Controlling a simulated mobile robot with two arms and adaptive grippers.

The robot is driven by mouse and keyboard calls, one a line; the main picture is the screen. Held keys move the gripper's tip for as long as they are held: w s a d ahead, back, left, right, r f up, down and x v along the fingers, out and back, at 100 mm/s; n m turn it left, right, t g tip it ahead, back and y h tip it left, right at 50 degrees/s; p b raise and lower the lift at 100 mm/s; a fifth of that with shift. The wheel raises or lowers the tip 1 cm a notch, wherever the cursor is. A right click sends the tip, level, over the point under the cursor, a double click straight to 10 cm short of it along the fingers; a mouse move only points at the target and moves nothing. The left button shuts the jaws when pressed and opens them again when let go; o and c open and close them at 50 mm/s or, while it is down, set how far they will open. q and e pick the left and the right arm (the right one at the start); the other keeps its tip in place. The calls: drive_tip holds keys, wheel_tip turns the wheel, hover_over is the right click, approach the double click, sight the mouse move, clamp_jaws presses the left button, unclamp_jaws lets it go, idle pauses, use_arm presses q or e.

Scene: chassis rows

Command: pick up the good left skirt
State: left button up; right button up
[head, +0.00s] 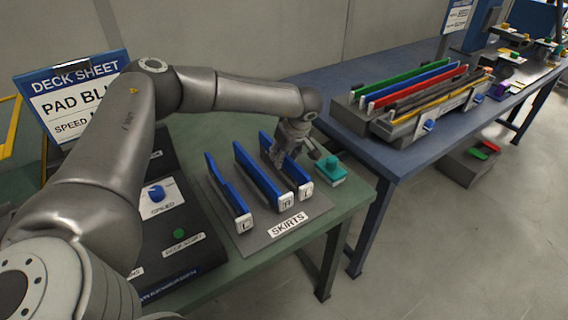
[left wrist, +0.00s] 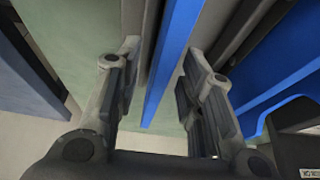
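Three blue skirts stand side by side on a grey board (head: 262,236) labelled SKIRTS. The left one (head: 226,188) looks bent along its length, and its white end tag appears to read L. The middle one (head: 258,175) is straight, its tag apparently R. The right one (head: 297,172) looks straight, its tag apparently L. My left gripper (head: 290,157) is over the right skirt and hides part of it. In the left wrist view my left gripper (left wrist: 163,90) is open, with a blue skirt (left wrist: 172,72) between its fingers and gaps beside it. My right gripper is not in view.
A teal block (head: 330,171) sits just right of the skirts. A control panel with a blue SPEED knob (head: 156,193) and green button is at left. The blue table (head: 345,75) behind holds a fixture with coloured strips (head: 410,85). A DECK SHEET sign (head: 75,95) stands at far left.

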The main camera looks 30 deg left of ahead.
use_arm(q)
drive_tip(key=shift+c, duration=0.3)
drive_tip(key=c, duration=0.7)
clamp_jaws()
drive_tip(key=shift+r, duration=0.1)
